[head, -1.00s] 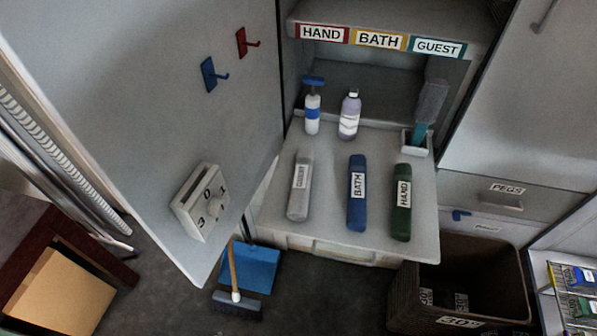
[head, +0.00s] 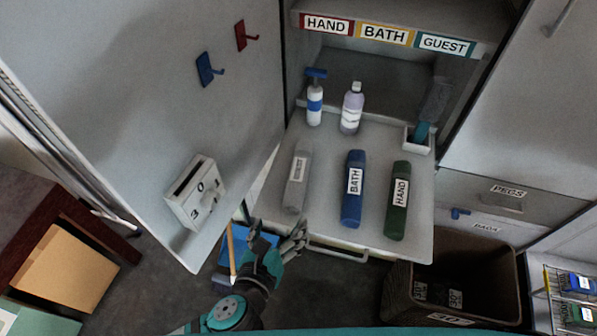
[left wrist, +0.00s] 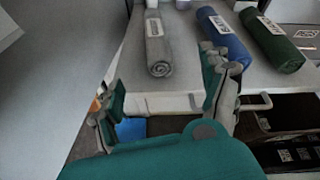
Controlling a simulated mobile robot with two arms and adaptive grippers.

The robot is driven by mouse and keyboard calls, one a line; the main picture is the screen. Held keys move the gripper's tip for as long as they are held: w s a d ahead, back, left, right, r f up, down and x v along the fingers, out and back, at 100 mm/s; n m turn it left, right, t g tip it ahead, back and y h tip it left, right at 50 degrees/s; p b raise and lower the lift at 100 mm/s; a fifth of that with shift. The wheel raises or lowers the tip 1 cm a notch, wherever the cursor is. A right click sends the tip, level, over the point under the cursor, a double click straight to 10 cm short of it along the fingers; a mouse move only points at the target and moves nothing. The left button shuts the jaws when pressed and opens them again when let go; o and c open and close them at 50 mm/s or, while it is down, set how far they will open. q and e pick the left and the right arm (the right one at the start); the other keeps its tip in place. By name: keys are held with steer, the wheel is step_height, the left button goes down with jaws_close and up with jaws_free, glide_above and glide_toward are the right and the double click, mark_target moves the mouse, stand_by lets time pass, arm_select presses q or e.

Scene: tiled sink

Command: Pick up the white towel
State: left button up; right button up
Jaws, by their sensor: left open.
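The white towel (head: 298,178) looks pale grey. It is rolled up and lies with a small label on the left part of the pull-out shelf. In the left wrist view the towel (left wrist: 159,48) shows its spiral end toward me, ahead of the gap between the fingers. My left gripper (head: 278,238) is open and empty, just off the shelf's front edge and nearer to me than the towel. Its two fingers (left wrist: 164,86) stand wide apart in the left wrist view. My right gripper is not in view.
A blue BATH roll (head: 354,205) and a green HAND roll (head: 397,215) lie to the right on the shelf (head: 327,195). Two bottles stand behind. A basket (head: 400,300) stands below right.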

mark_target(291, 200)
arm_select(q)
steer(key=p+x, duration=0.1)
steer(key=x, duration=0.8)
steer(key=shift+a, duration=0.1)
steer(key=shift+w+f, duration=0.2)
steer(key=shift+w, duration=0.3)
steer(key=x, duration=0.4)
steer(key=shift+w+a+f+p, duration=0.1)
steer(key=shift+w+f+p, duration=0.1)
steer(key=shift+p, duration=0.2)
steer(key=shift+s, duration=0.1)
steer(key=shift+c, duration=0.2)
steer(key=c, duration=1.1)
steer(key=shift+c, duration=0.7)
steer(key=shift+r, duration=0.15)
